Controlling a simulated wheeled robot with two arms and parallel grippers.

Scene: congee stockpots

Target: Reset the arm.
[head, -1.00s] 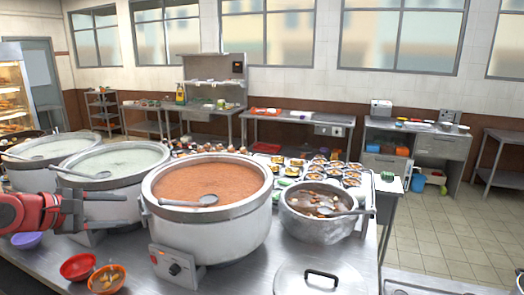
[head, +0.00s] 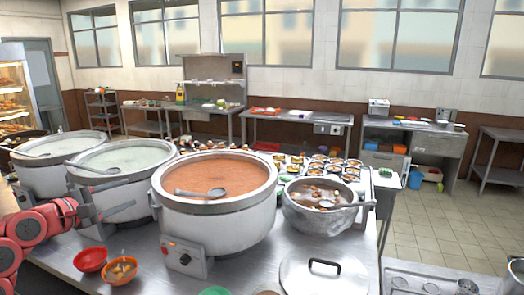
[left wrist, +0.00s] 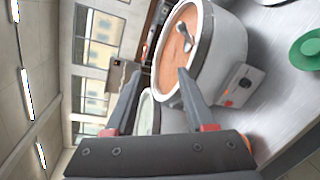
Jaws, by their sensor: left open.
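My left gripper (head: 110,198) is at the left of the head view, on its red and grey arm. Its two dark fingers are apart with nothing between them. It is in front of the middle pot of white congee (head: 118,160) and left of the large pot of orange-brown congee (head: 218,215). I cannot tell whether it touches either pot. In the left wrist view the open fingers (left wrist: 160,72) point towards the large pot (left wrist: 225,55). My right gripper is not in view.
A red bowl (head: 90,260) and an orange bowl of food (head: 121,271) sit on the steel counter near the arm. A smaller pot with a ladle (head: 318,221) and a lid (head: 323,274) are to the right. A green dish (left wrist: 308,50) is on the counter. Tiled floor is clear at right.

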